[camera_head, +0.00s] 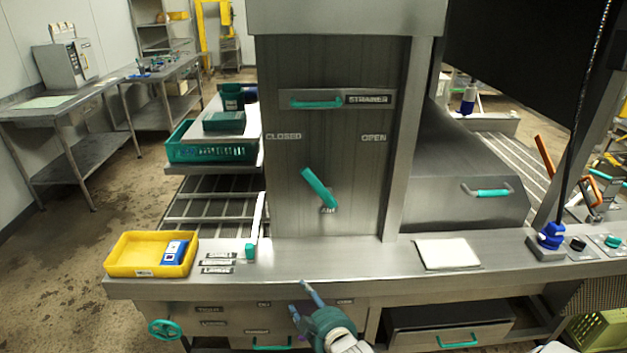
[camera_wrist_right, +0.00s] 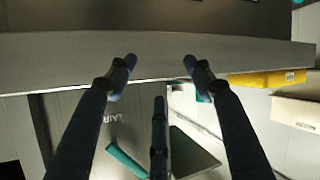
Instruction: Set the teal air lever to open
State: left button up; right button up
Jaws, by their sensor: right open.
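The teal air lever (camera_head: 319,187) is on the upright metal panel (camera_head: 350,225). Its pivot is at the lower right by the AIR label, and its free end tilts up and left, toward the CLOSED label (camera_head: 283,136). The OPEN label (camera_head: 374,138) is at the panel's upper right. My right gripper (camera_head: 300,297) is open and empty at the counter's front edge, below and apart from the lever. In the right wrist view, its spread fingers (camera_wrist_right: 158,66) show with nothing between them, and the teal lever (camera_wrist_right: 127,160) is partly visible at the bottom. My left gripper is out of view.
The strainer handle (camera_head: 316,103) is above the lever. A pale cloth (camera_head: 447,253) lies to the right. The counter below the lever is mostly clear.

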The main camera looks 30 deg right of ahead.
jog(key=w+d+r+t+h, duration=0.1)
jog(key=w+d+r+t, duration=0.15)
jog(key=r, duration=0.25)
jog(key=w+d+r+t+h, duration=0.1)
jog(key=w+d+r, duration=0.15)
jog(key=r, duration=0.35)
jog(key=n+t+h, duration=0.1)
jog(key=t+h, duration=0.1)
jog(key=t, duration=0.2)
send_near(315, 181)
jog(key=p+x, duration=0.2)
jog(key=x, duration=0.7)
jog(key=shift+w+d+r, duration=0.1)
jog(key=shift+w+r, duration=0.05)
jog(key=shift+w, duration=0.1)
jog(key=shift+w+d+r+p, duration=0.15)
jog(key=shift+w+p, duration=0.15)
jog(key=shift+w, duration=0.15)
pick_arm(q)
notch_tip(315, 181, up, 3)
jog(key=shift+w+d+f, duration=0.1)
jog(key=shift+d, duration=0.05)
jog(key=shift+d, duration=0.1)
pick_arm(e)
grip_shut()
